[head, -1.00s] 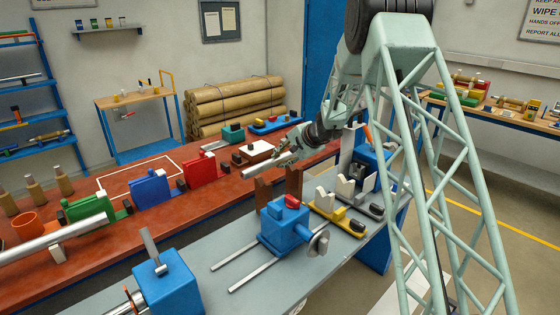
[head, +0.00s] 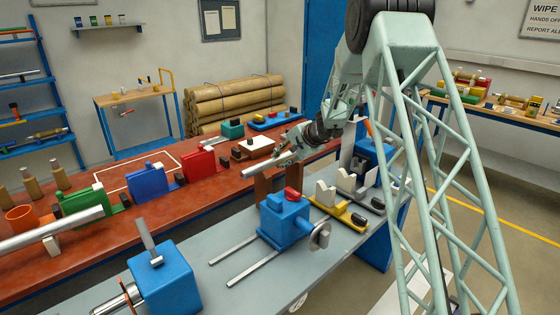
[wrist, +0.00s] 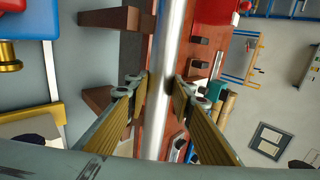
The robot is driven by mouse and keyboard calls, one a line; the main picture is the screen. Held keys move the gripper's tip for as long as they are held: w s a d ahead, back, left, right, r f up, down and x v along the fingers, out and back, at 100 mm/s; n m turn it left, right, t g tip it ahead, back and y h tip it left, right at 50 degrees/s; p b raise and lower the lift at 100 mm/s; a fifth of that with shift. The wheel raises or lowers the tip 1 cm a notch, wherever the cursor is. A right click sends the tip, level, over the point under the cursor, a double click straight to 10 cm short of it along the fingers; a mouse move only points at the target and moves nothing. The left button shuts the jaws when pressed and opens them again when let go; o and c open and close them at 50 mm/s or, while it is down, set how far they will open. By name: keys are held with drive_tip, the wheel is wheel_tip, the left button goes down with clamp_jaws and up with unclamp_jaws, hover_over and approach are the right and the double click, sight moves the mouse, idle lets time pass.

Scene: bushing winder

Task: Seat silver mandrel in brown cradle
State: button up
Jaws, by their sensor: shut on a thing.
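The silver mandrel (wrist: 166,60) is a long bright rod running up the middle of the wrist view, between my gripper's two fingers (wrist: 160,84). My gripper (head: 286,156) is shut on it; in the head view the mandrel's near end (head: 250,170) sticks out to the left. The brown cradle (head: 263,187) has two brown uprights at the back of the grey bench, below my gripper. In the wrist view its uprights (wrist: 108,18) are left of the mandrel. The mandrel appears above the cradle; whether they touch cannot be told.
A blue block with a red top (head: 284,220) stands in front of the cradle. A yellow-based holder (head: 342,213) with white uprights and a dark-based holder (head: 362,190) are right of it. The red table (head: 120,220) behind carries coloured blocks.

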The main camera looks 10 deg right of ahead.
drive_tip(key=shift+f+b, duration=1)
drive_tip(key=shift+b, duration=0.4)
drive_tip(key=shift+f+b, duration=0.55)
drive_tip(key=shift+b, duration=0.2)
idle(0.7)
drive_tip(key=o, duration=1.2)
drive_tip(key=shift+o, duration=0.3)
drive_tip(key=v, duration=1.2)
